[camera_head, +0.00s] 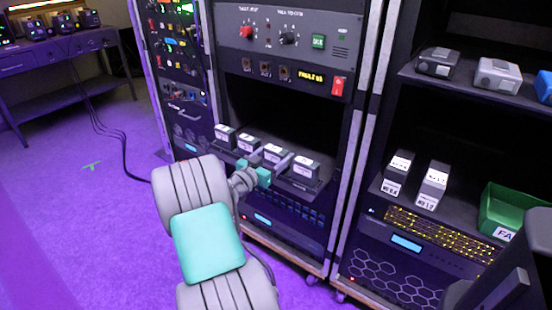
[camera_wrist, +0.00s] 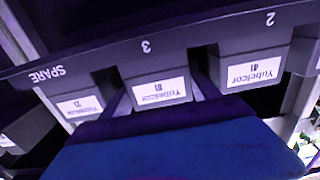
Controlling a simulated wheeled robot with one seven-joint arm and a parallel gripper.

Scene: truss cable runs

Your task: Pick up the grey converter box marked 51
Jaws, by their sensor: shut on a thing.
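A row of grey converter boxes with white labels sits on a shelf in the middle rack. My gripper (camera_head: 270,160) reaches in from the front, its fingers on either side of the third box from the left (camera_head: 272,153). In the wrist view, where the labels are upside down, this box (camera_wrist: 160,90) sits at slot 3; its small number looks like 51 but is blurred. My gripper (camera_wrist: 162,95) is shut on it. The box is still at its slot, and I see no clear lift. Neighbouring boxes stand at slot 2 (camera_wrist: 253,68) and at SPARE (camera_wrist: 80,105).
More boxes stand at the left of the row (camera_head: 224,136). The right rack holds two upright labelled boxes (camera_head: 432,186), grey units on its upper shelf (camera_head: 497,75) and a green bin (camera_head: 515,210). Rack posts flank the shelf. Cables run over the open floor at left.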

